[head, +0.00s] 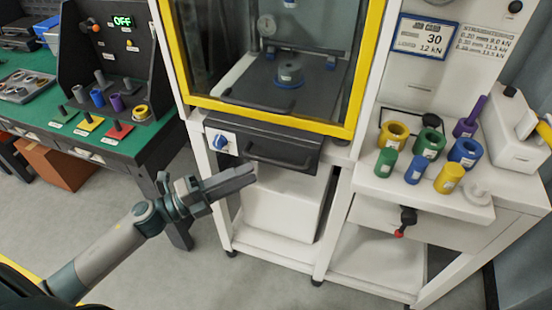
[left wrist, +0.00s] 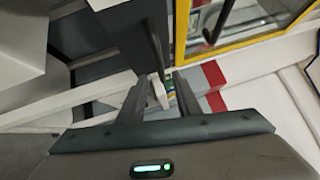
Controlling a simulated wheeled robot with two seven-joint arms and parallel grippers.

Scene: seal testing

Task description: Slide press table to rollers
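A dark press table (head: 312,84) is inside the press, behind a clear guard with a yellow frame (head: 270,117). A round grey fixture with a blue base (head: 289,75) stands on it. Rollers cannot be made out. A dark drawer-like front with a bar handle (head: 281,160) is below the guard. My left gripper (head: 252,174) is in front of and below it, pointing right. In the left wrist view its two fingers (left wrist: 160,98) stand apart, with a small pale part seen between them; contact cannot be told. My right gripper is not in view.
A blue rotary knob (head: 221,142) is left of the drawer front. Coloured rings and cylinders (head: 430,143) stand on the white shelf at right. A green bench (head: 125,147) with a black fixture board is at left. Open floor lies between bench and press.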

